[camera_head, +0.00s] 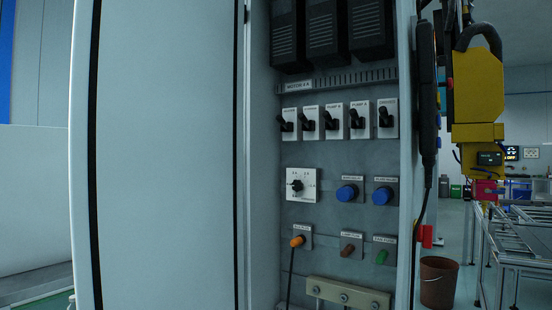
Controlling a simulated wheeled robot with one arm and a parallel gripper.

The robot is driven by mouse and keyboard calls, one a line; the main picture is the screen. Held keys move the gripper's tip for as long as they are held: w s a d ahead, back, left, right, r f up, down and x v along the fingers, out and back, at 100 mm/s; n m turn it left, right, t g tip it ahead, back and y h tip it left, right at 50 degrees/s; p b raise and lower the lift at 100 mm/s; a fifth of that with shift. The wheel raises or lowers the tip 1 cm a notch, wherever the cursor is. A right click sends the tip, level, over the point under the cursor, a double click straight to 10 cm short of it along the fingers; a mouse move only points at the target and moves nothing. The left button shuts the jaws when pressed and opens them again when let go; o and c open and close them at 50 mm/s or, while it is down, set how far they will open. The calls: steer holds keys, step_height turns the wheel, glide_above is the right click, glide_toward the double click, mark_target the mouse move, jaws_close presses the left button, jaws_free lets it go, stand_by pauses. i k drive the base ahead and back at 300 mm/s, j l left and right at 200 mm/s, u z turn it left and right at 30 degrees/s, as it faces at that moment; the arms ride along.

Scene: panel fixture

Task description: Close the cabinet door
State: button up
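The cabinet door (168,150) is a large pale grey-blue panel filling the left half of the view. Dark strips run down both of its sides, and it stands open to the left of the cabinet. The cabinet (405,60) is open, with its inner panel exposed. The panel carries a row of black toggle switches (332,119), a rotary knob (296,186), blue knobs (347,193) and coloured plugs (297,241). The top and bottom of the door are cut off. I cannot make out my gripper in this view.
A black device with a hanging cable (427,95) is along the cabinet's right side. A yellow machine part (477,90) hangs farther right; I cannot tell what it belongs to. A brown bucket (438,281) and a metal frame table (520,235) stand at lower right.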

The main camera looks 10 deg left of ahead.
mark_target(156, 91)
steer(key=j+z, duration=0.4)
steer(key=j, duration=0.55)
steer(key=j+z, duration=0.4)
steer(key=j, duration=0.5)
steer(key=k+j, duration=0.1)
steer(key=j, duration=0.55)
steer(key=k+j, duration=0.1)
steer(key=j, duration=0.5)
steer(key=k+j, duration=0.1)
steer(key=j, duration=0.55)
